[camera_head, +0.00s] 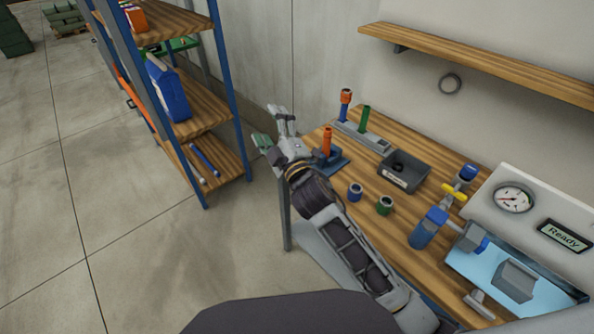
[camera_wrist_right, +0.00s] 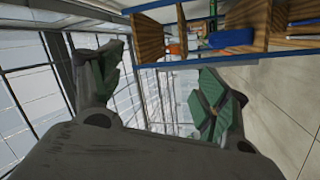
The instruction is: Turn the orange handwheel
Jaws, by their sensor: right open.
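My right gripper (camera_head: 270,125) is past the left end of the wooden workbench (camera_head: 400,228), above the floor. In the right wrist view the gripper (camera_wrist_right: 162,65) is open, its green-padded fingers wide apart with nothing between them. No orange handwheel can be made out for certain. An upright orange part (camera_head: 327,142) stands on a dark blue base at the bench's left end, just right of the gripper and apart from it. A blue valve assembly (camera_head: 428,228) with a yellow handle (camera_head: 454,192) stands at the bench's right. My left gripper is not in view.
A blue-framed shelf (camera_head: 228,75) stands left of the bench. A wall shelf (camera_head: 480,62) is above. Floor (camera_head: 130,240) at left is clear.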

